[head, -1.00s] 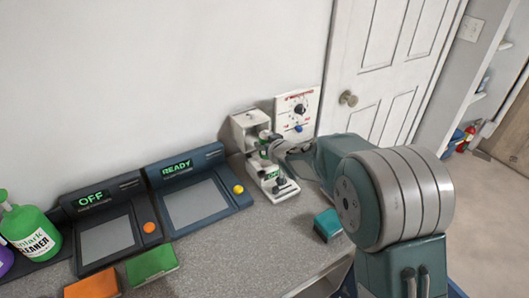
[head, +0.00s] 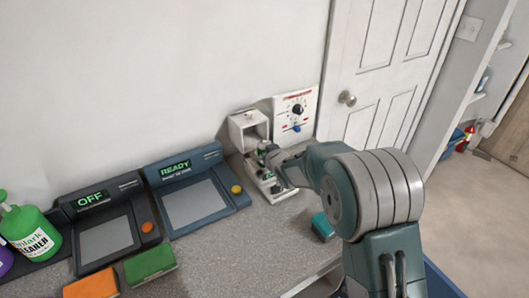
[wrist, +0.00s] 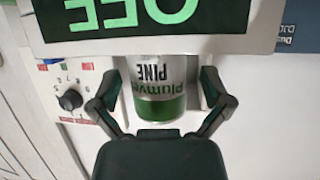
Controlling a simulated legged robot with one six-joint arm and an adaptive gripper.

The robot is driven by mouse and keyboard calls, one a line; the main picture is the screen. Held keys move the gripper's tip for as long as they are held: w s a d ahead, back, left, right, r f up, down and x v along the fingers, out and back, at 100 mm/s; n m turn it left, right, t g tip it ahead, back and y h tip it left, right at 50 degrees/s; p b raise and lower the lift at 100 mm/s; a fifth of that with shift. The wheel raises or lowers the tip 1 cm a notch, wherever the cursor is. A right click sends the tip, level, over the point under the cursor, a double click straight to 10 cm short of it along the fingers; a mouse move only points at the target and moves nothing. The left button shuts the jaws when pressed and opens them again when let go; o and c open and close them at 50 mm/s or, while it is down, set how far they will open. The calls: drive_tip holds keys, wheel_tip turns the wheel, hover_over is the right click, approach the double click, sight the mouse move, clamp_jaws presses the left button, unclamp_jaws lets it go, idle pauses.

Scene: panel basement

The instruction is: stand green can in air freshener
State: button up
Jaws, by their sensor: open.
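The air freshener (head: 243,122) is a white housing with an open front, against the wall at the back end of the counter. The can (wrist: 160,72), silver and green with "PINE" on its label, appears in the wrist view between my gripper's two dark fingers. My gripper (head: 269,154) is at the front of the air freshener and is open, with the fingers on either side of the can. The display (wrist: 150,16) with large green letters covers one end of the can. Whether the can touches its seat is hidden.
A white dial panel (head: 296,113) is on the wall right of the air freshener. Two consoles, reading READY (head: 187,205) and OFF (head: 105,228), stand to the left. A teal block (head: 323,226) lies near the counter's front edge. Bare counter lies between.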

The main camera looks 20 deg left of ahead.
drive_tip(key=shift+d, duration=0.1)
drive_tip(key=v, duration=1.2)
drive_tip(key=s+d+r+m+h, duration=0.2)
drive_tip(key=s+d+r, duration=0.1)
drive_tip(key=d, duration=0.4)
drive_tip(key=s+d+r+m+h, duration=0.1)
drive_tip(key=s+d+r+h, duration=0.25)
drive_tip(key=d, duration=0.35)
drive_tip(key=s+d+r+m+h, duration=0.2)
drive_tip(key=d+r, duration=0.1)
drive_tip(key=d, duration=0.5)
drive_tip(key=s+d+m+g, duration=0.1)
drive_tip(key=s+d, duration=0.2)
drive_tip(key=s, duration=0.3)
drive_tip(key=s+d+m+g+h, duration=0.1)
drive_tip(key=s+d+g, duration=0.1)
drive_tip(key=s, duration=0.5)
drive_tip(key=s+d+m+g, duration=0.1)
drive_tip(key=s+d, duration=0.2)
drive_tip(key=s, duration=0.4)
drive_tip(key=shift+d+r+g, duration=0.3)
drive_tip(key=shift+d, duration=0.05)
